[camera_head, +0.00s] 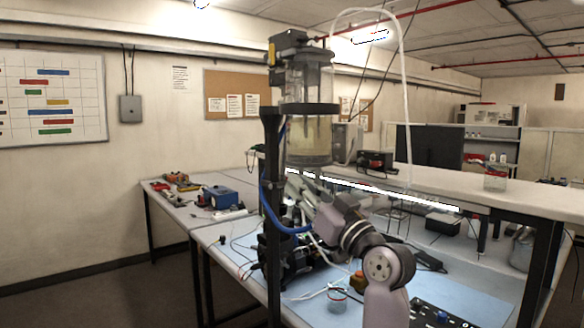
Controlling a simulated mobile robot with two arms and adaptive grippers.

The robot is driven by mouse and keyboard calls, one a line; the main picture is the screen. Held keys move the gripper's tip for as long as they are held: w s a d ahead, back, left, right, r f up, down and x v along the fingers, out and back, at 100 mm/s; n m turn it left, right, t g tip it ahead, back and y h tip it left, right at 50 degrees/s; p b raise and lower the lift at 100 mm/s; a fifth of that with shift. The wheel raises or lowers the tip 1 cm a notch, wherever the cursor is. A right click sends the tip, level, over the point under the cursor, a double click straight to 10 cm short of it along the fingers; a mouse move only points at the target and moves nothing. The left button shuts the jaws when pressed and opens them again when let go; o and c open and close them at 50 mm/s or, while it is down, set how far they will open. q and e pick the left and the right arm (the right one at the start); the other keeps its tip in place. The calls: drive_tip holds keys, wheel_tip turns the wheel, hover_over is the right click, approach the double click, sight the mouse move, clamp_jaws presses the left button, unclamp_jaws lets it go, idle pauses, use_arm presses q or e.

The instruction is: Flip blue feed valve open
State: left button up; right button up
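The clear cylinder (309,143) with pale yellowish liquid stands in the middle, held by a dark ring on a black post. A blue hose (274,212) loops down beside the post and bends right toward my arm. My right arm comes up from the bottom right, and its gripper (303,186) points up and left just under the cylinder. Its fingers are small and blend with the parts there, so I cannot tell whether they are open or touching anything. I cannot make out the blue feed valve handle; the wrist hides part of that area. My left gripper is not in view.
A black plate (428,315) with a small blue knob lies at the bottom right of the blue mat (480,300). A small glass beaker (337,299) stands left of my forearm. Dark equipment (283,262) crowds the post's base. A white tube arches above the cylinder.

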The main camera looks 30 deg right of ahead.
drive_tip(key=p+x, duration=0.1)
drive_tip(key=x, duration=0.3)
drive_tip(key=shift+c, duration=0.3)
drive_tip(key=shift+f, duration=0.1)
clamp_jaws()
